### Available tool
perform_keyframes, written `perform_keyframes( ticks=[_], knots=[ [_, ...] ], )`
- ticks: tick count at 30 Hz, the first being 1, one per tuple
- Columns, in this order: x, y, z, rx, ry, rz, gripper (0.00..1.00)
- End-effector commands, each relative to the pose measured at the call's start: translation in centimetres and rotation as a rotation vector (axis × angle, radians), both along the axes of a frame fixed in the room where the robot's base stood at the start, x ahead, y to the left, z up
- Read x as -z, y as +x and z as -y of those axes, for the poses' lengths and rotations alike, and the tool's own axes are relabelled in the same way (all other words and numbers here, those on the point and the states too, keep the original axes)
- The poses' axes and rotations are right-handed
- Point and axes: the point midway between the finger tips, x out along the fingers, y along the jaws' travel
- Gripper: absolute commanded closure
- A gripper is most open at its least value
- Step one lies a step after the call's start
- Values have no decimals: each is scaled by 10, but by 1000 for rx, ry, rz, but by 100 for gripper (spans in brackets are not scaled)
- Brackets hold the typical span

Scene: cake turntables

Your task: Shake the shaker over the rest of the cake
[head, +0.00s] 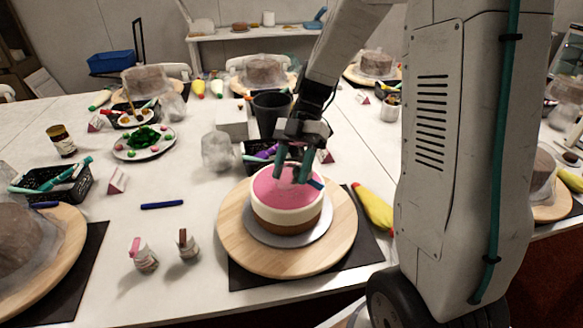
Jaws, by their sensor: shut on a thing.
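The cake (273,214) stands on a silver board on a round wooden turntable (240,243). Its top is pink, its side is cream above and brown below. My gripper (292,172) is over the back right part of the cake top, pointing down. Its teal fingers are shut on a small pale thing, which looks like the shaker (289,174); the fingers hide most of it. I cannot tell whether it touches the cake. A small blue end shows beside the right finger.
A dark cup (271,110) and a black basket stand behind the cake.

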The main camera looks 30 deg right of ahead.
Motion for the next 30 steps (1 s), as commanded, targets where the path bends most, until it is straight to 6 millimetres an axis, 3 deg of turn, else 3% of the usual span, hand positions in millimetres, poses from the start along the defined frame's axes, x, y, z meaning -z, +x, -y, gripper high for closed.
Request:
perform_keyframes(
  ticks=[16,20,30],
  knots=[
    [-4,2,4,1,81,-35,83],
    [-8,-1,-3,-1,80,-33,83],
    [-6,3,7,1,131,-60,83]
  ],
)
